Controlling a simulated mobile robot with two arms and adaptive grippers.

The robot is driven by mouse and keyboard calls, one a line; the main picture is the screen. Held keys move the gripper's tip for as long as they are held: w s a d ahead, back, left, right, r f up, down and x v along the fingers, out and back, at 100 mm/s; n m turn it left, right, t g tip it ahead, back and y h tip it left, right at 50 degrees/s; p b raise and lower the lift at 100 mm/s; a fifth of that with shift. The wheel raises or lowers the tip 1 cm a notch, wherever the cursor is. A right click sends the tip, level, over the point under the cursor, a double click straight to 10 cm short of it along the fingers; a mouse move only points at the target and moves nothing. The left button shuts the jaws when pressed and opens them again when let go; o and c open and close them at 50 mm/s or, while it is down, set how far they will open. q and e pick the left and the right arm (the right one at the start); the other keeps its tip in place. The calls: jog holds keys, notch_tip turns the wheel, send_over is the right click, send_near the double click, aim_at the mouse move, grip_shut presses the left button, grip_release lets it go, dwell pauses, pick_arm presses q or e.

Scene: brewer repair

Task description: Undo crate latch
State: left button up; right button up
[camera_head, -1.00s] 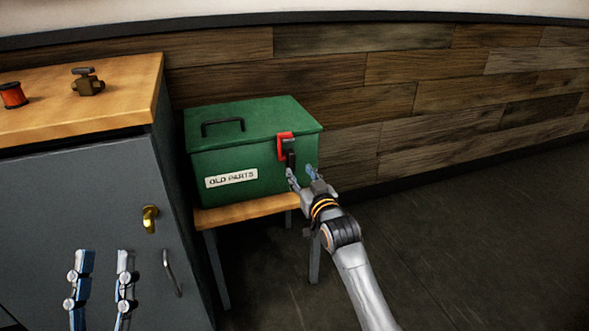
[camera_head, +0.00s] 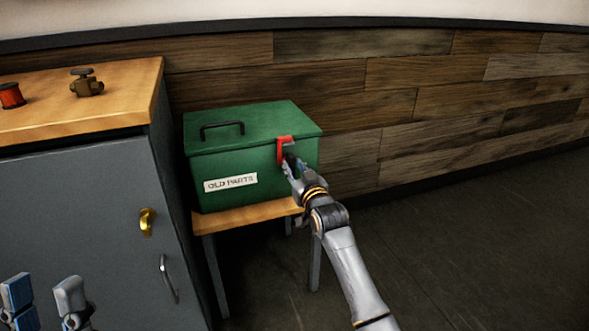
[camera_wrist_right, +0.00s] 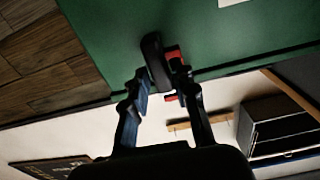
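A green crate (camera_head: 275,170) labelled OLD PARTS has a latch with a red bracket (camera_head: 283,143) on its front right. The latch's black lever is mostly hidden by my right gripper (camera_head: 292,169) in the head view. In the right wrist view the black lever (camera_wrist_right: 154,58) stands between the fingertips of my right gripper (camera_wrist_right: 162,80), with red parts beside it. The fingers are apart on either side of the lever; firm contact on both sides does not show. My left gripper (camera_head: 45,300) is open and empty at the bottom left, its fingers apart.
The crate stands on a small wooden stool (camera_head: 240,216). A grey cabinet (camera_head: 80,220) with a wooden top, a brass lock and a handle stands close on the left. A red spool (camera_head: 11,96) and a brass valve (camera_head: 87,84) sit on it. The floor at right is clear.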

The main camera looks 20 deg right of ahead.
grip_shut()
